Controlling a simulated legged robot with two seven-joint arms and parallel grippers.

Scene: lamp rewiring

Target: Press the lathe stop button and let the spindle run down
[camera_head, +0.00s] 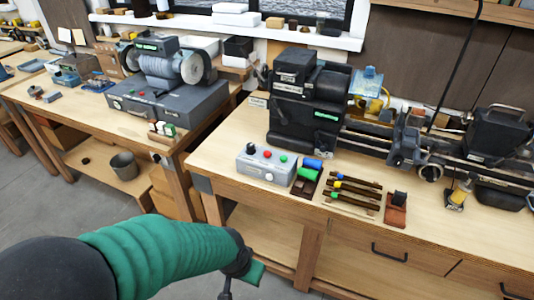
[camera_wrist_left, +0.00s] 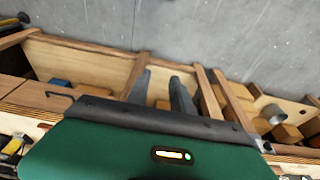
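The lathe (camera_head: 310,100) stands on the right bench in the head view, with a dark headstock and a bed running to the right. A grey control box (camera_head: 262,172) sits in front of it, carrying a black knob (camera_head: 252,147), a red button (camera_head: 267,154) and a green button (camera_head: 284,158). My left gripper (camera_head: 228,293) hangs low in front of the bench, below and apart from the box, partly cut off by the frame edge. In the left wrist view its two fingers (camera_wrist_left: 160,85) are apart with nothing between them. My right gripper is not in view.
The bench front edge and drawers (camera_head: 375,250) are near my arm. A left bench holds a grinder (camera_head: 160,65).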

